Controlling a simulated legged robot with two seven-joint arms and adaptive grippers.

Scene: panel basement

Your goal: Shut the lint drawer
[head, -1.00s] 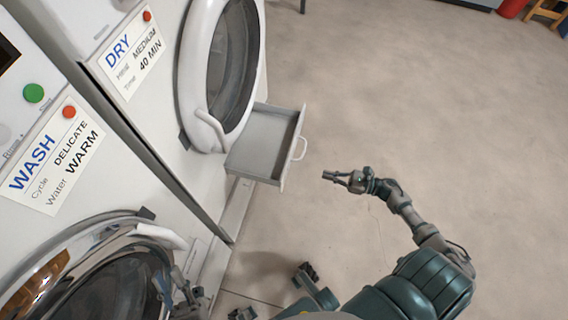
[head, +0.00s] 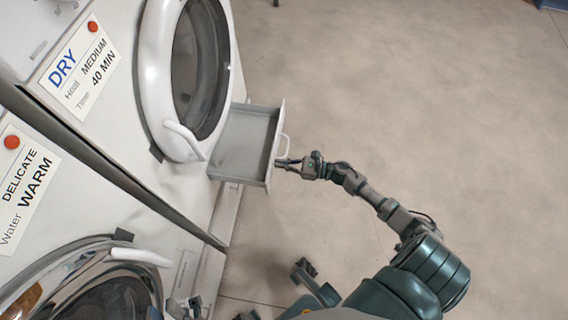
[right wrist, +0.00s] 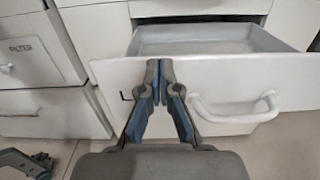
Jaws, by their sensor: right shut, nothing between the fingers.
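The lint drawer (head: 243,146) sticks out, open and empty, below the round door of the dryer. Its white front (right wrist: 112,84) and curved handle (right wrist: 235,114) fill much of the right wrist view. My right gripper (head: 279,162) is shut and empty at the outer face of the drawer front, beside the handle. In the right wrist view its fingertips (right wrist: 160,66) overlap the upper part of the front, left of the handle. I cannot tell whether they touch it. My left gripper (head: 184,308) is partly in view at the bottom left, by the washer; its jaws are unclear.
The dryer's round door (head: 160,80) is shut above the drawer. The washer's round door (head: 90,285) is at the lower left. A shut panel marked FILTER (right wrist: 30,62) shows left in the right wrist view. The floor (head: 420,110) to the right is clear.

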